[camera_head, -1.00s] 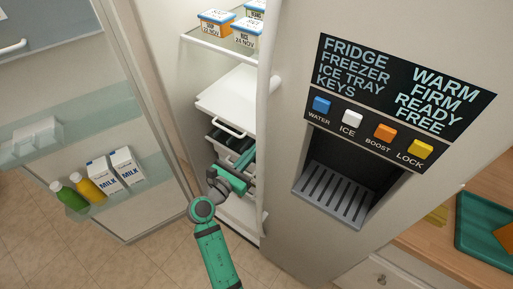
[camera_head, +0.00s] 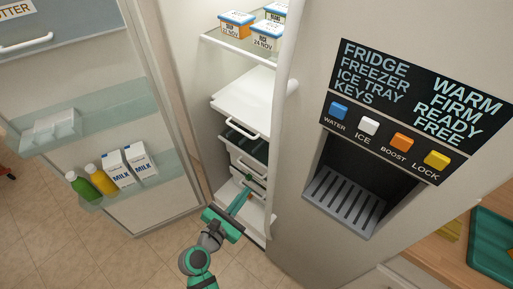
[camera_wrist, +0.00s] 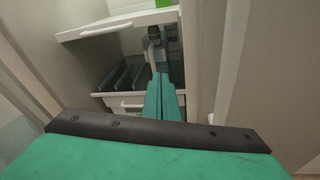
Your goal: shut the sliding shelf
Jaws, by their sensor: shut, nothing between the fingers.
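The sliding shelf (camera_head: 243,90) is a flat white panel inside the open fridge, below the glass shelf. Its front edge appears to stick out past the drawers beneath it. In the wrist view its white front (camera_wrist: 118,24) is at the top, above the drawer. My gripper (camera_head: 246,193) is shut and empty, its teal fingers pointing into the fridge low down, in front of the lower drawers and below the sliding shelf. In the wrist view the closed fingers (camera_wrist: 162,90) point forward at the middle; I cannot tell whether they touch anything.
Drawers (camera_head: 246,145) with white handles are under the shelf. Food tubs (camera_head: 237,24) stand on the glass shelf (camera_head: 240,46). The open fridge door (camera_head: 70,95), holding milk cartons (camera_head: 141,160) and bottles, is at the left. The dispenser side (camera_head: 300,200) borders the right. Floor is clear in front.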

